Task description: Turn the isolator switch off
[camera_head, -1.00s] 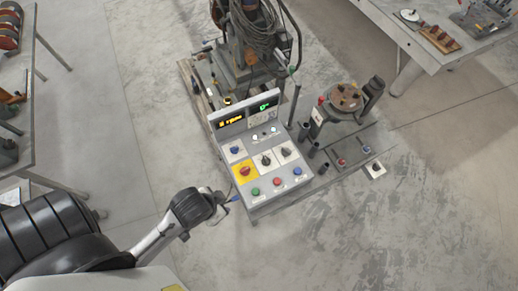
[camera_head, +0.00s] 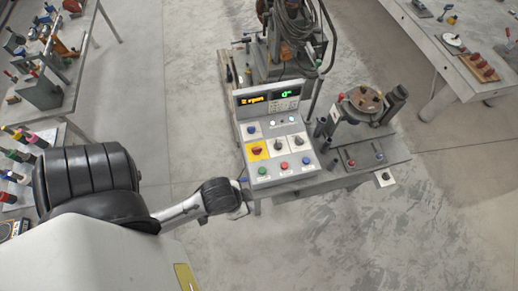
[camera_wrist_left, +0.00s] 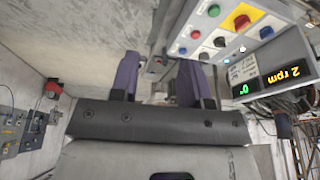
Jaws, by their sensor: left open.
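The isolator switch is most likely the red knob on a yellow plate (camera_head: 257,149) at the left of the grey control panel (camera_head: 274,128). The red knob also shows in the left wrist view (camera_wrist_left: 241,21), at the upper right. My left gripper (camera_head: 243,206) is just off the panel's lower left corner, apart from the knob; its fingers are hard to make out there. In the left wrist view my left gripper (camera_wrist_left: 157,78) is open, with nothing between its two dark fingers. My right gripper is not in view.
The panel also carries a blue knob, black knobs, push buttons and a lit display (camera_head: 253,99). A fixture with a round plate (camera_head: 366,99) stands right of the panel. Work tables stand at the left and the upper right. The floor in front is clear.

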